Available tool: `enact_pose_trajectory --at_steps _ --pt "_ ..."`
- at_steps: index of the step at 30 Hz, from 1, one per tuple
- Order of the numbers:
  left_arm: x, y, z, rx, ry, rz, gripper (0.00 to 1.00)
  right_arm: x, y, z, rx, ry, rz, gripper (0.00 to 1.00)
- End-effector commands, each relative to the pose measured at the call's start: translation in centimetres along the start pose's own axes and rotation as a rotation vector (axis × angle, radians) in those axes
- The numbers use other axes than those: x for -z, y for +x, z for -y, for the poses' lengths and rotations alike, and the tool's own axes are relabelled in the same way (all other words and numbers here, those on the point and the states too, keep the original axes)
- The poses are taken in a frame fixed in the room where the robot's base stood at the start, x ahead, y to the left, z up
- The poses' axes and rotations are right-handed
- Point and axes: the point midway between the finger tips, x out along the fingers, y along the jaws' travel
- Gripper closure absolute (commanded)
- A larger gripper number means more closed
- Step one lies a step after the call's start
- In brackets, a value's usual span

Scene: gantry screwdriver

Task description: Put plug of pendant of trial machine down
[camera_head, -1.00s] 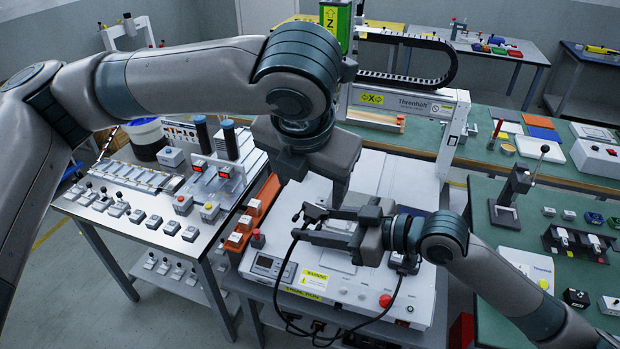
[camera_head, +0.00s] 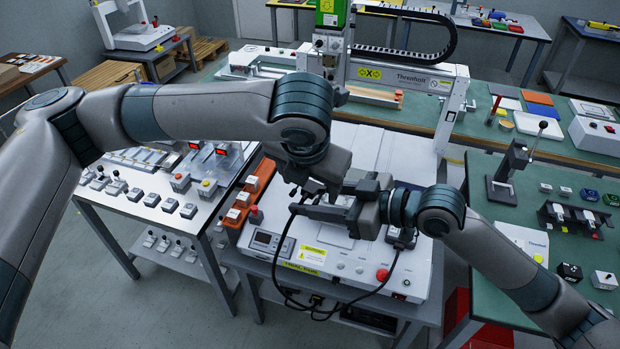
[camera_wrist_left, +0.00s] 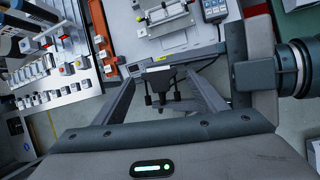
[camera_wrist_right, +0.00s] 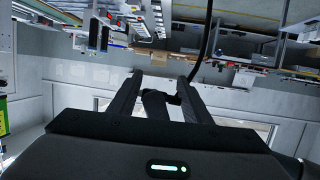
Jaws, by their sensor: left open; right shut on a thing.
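The black plug (camera_head: 296,207) is held by my right gripper (camera_head: 312,205) above the front of the white trial machine (camera_head: 335,262). My right gripper is shut on it; the dark plug body also shows between the fingers in the right wrist view (camera_wrist_right: 157,103). The plug's black cable hangs down and loops up to the pendant (camera_head: 402,236) on the machine's right side. My left gripper (camera_wrist_left: 160,82) is open, with its fingers on either side of the dark plug (camera_wrist_left: 159,76) in the left wrist view. I cannot tell whether they touch it. Its fingers are largely hidden in the head view.
An orange strip (camera_head: 247,198) with grey boxes borders the machine on the left. A red button (camera_head: 382,274) is at its front right. A table with small switches (camera_head: 170,206) stands left. A green bench (camera_head: 500,165) with a lever press lies right. A gantry rises behind.

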Motion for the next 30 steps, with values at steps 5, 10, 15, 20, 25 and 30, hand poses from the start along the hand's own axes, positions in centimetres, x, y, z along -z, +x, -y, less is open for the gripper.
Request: enact_pose_trajectory --at_steps 5,10,15,20,25,30 --pt "0.00 -0.01 -0.01 0.000 0.000 0.000 0.34 0.02 0.00 0.00 0.000 0.000 0.000 1.00" --pt "-0.01 -0.02 0.00 0.000 0.000 0.000 0.73 0.02 0.00 0.00 0.000 0.000 0.000 1.00" --pt "-0.02 -0.05 0.00 0.000 0.000 0.000 0.83 0.02 0.00 0.00 0.000 0.000 0.000 0.34" --pt "-0.02 -0.05 0.01 0.000 0.000 0.001 0.83 0.01 0.00 0.00 0.000 0.000 0.000 0.34" --pt "-0.02 -0.05 0.01 0.000 0.000 0.000 0.83 0.01 -0.05 -0.01 0.000 0.000 0.000 0.34" --pt "-0.02 -0.05 0.01 0.000 0.000 0.000 0.83 -0.02 -0.62 -0.06 -0.001 0.000 0.000 0.34"
